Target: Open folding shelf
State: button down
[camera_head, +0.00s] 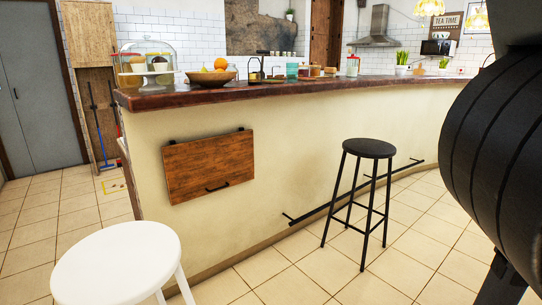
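The folding shelf (205,168) is a brown wooden panel folded flat against the cream side wall of the counter, left of the middle in the head view. Dark hinges show along its top edge. A black bar handle (217,187) sits near its lower edge, right of the panel's middle. A large black rounded part of my arm fills the right edge of the view. My gripper is not in view, so its state and its distance from the shelf are hidden.
A white round stool (117,262) stands at the front left, below the shelf. A black stool (369,148) stands right of the shelf, near a black foot rail (320,208). The counter top (240,90) holds bowls and jars. Tiled floor (290,272) between the stools is clear.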

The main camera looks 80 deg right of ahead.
aim_at(195, 168)
jog(key=z, duration=1.45)
jog(key=i+l+z, duration=0.1)
jog(key=i+z, duration=0.3)
jog(key=i, duration=1.05)
